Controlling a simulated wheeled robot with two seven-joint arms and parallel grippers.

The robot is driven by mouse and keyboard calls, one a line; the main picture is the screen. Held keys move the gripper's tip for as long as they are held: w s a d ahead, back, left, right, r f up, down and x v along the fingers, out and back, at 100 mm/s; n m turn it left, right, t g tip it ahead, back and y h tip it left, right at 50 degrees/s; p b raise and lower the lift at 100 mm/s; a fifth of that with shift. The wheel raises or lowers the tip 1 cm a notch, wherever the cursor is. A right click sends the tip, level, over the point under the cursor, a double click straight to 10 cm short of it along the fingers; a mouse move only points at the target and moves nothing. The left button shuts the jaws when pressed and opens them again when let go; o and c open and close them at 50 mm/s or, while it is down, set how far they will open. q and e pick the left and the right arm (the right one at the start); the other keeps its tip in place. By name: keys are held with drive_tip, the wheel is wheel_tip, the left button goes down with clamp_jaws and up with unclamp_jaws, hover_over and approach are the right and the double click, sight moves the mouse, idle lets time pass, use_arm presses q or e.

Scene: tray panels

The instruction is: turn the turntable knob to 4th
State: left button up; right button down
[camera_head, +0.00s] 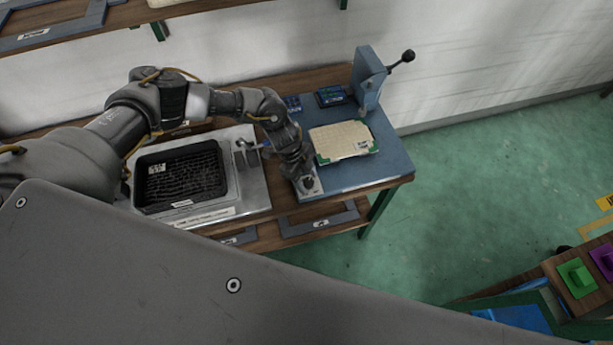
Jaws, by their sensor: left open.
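My left arm comes in from the left and bends down at the front left of a blue station (375,178). My left gripper (303,174) is open and points down over a small pale panel (314,192) there. A small dark knob (308,184) shows on this panel, right at the fingertips; I cannot tell whether they touch it. The fingers and wrist partly hide the knob, and its marks are too small to read. A cream board (341,140) with green corners lies on the blue station, to the right of the gripper. My right gripper is not in view.
A black mesh tray (178,176) sits on a metal plate to the left. A blue upright with a black ball lever (401,60) stands at the back right. A dark display (331,95) is at the back. Open green floor (470,190) lies to the right.

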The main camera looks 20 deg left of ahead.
use_arm(q)
drive_tip(key=shift+f, duration=0.1)
drive_tip(key=c, duration=1)
drive_tip(key=shift+o, duration=0.2)
drive_tip(key=shift+d, duration=0.1)
